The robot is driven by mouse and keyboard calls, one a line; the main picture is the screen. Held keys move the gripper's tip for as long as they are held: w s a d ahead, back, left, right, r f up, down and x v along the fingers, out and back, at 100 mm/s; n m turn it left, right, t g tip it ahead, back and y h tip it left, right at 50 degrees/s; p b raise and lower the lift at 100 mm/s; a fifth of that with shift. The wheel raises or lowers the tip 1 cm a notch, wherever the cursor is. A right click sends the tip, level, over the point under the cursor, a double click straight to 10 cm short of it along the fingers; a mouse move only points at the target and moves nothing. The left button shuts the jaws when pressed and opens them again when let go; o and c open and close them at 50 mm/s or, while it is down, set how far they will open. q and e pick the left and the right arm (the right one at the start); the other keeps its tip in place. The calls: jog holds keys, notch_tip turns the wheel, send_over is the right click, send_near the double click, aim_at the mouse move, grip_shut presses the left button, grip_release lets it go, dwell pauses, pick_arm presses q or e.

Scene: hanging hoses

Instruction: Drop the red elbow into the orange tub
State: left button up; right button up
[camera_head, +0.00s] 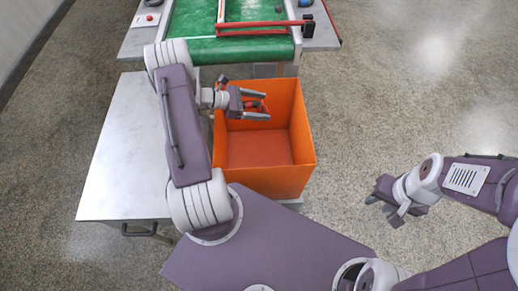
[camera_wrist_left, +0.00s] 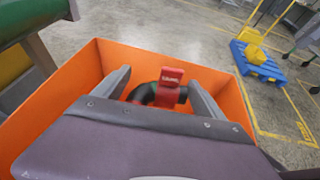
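The red elbow (camera_head: 262,105), red with a black curved part, sits between the fingers of my left gripper (camera_head: 265,105). In the left wrist view the elbow (camera_wrist_left: 171,78) spans the gap between the two fingers (camera_wrist_left: 160,78), and the gripper looks shut on it. The gripper and elbow are over the orange tub (camera_head: 303,140), toward its far side. The tub's walls surround them in the left wrist view (camera_wrist_left: 60,105), and its visible floor is bare. My right gripper (camera_head: 384,200) is to the right of the tub, open and empty.
A grey table (camera_head: 120,150) stands left of the tub. Behind is a green surface (camera_head: 245,48) with a red bar (camera_head: 262,27). A blue pallet (camera_wrist_left: 258,62) with yellow items stands farther off. The floor at right is clear.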

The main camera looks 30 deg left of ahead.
pick_arm(q)
jog(key=shift+o, duration=1.2)
jog(key=p+v, duration=0.1)
jog(key=v, duration=0.8)
jog(key=shift+s, duration=0.1)
